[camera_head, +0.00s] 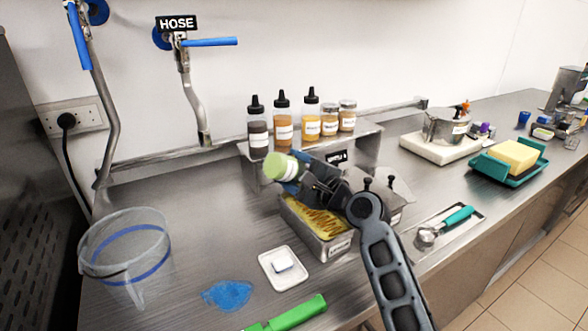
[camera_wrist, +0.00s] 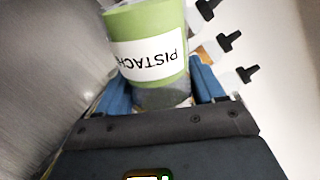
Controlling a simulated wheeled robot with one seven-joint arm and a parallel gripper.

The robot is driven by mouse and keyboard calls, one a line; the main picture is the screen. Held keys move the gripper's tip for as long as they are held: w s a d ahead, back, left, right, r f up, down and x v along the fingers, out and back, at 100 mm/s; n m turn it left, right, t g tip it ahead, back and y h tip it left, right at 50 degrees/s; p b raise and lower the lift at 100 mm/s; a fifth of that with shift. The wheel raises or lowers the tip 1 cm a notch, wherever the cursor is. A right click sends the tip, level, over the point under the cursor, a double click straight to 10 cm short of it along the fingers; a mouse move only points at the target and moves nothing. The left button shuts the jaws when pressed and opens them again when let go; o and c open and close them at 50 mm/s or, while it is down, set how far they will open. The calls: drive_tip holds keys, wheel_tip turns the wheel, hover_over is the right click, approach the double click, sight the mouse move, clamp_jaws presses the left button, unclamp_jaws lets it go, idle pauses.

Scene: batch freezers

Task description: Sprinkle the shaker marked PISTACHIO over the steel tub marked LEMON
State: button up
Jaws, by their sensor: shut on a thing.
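My gripper (camera_head: 298,178) is shut on the green shaker (camera_head: 280,167), which is tipped on its side. The wrist view shows the shaker (camera_wrist: 150,45) between the blue fingers (camera_wrist: 205,82), its white label upside down and reading PISTACH, with the end cut off by the curve. The shaker is above the back left part of a steel tub (camera_head: 325,252) holding yellow contents with dark streaks. The tub's front label is too small to read. My gripper and arm hide part of the tub's right side and what lies behind it.
Squeeze bottles (camera_head: 283,125) and small jars (camera_head: 347,118) stand on a raised shelf behind the tub. A clear bucket (camera_head: 125,265), a white dish (camera_head: 283,280), a blue cloth (camera_head: 227,295) and a green-handled tool (camera_head: 292,315) lie left and front. A scoop (camera_head: 440,228) is right.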

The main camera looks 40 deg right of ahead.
drive_tip(key=shift+r, duration=0.2)
drive_tip(key=shift+r+p, duration=0.8)
drive_tip(key=shift+p, duration=0.25)
drive_tip(key=shift+f+b, duration=0.7)
drive_tip(key=shift+f, duration=0.25)
drive_tip(key=shift+r+p, duration=0.95)
drive_tip(key=shift+p, duration=0.05)
drive_tip(key=shift+f+b, duration=0.75)
drive_tip(key=shift+f, duration=0.25)
drive_tip(key=shift+s+r, duration=0.1)
